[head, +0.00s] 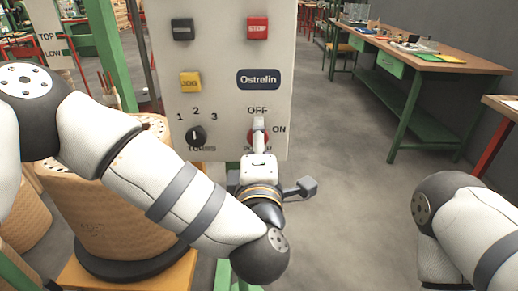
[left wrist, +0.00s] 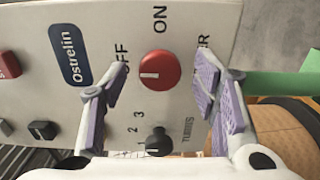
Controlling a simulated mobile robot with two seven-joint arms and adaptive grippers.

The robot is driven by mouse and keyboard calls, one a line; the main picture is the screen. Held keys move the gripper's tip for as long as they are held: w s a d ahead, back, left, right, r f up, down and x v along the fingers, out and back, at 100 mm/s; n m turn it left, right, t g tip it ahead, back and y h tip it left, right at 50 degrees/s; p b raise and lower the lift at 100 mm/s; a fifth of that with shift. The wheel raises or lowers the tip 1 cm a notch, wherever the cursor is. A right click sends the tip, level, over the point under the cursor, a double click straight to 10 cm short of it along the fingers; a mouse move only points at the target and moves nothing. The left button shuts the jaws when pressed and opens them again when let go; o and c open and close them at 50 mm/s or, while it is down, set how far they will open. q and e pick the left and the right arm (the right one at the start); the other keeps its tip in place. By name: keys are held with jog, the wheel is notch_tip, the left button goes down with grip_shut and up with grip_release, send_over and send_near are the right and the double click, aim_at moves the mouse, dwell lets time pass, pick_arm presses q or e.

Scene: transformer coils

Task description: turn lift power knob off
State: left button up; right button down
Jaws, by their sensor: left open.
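The red power knob (left wrist: 160,71) is on the pale control panel (left wrist: 110,20), with ON and OFF printed beside it. Its white mark lies level in the left wrist view, on the side toward OFF. My left gripper (left wrist: 162,92) is open, with one purple-padded finger on each side of the knob and gaps between pads and knob. In the head view my left gripper (head: 259,138) reaches the panel and covers most of the knob. Of my right arm only links show, at the lower right.
A black selector knob (head: 197,136) marked 1, 2, 3 sits left of the red knob. Black, red and yellow buttons (head: 190,82) are higher on the panel. A wound coil (head: 110,210) stands below my left arm. Clear floor (head: 345,150) lies right of the panel, before a workbench (head: 440,68).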

pick_arm(q)
jog(key=s, duration=1.1)
jog(key=shift+s, duration=0.35)
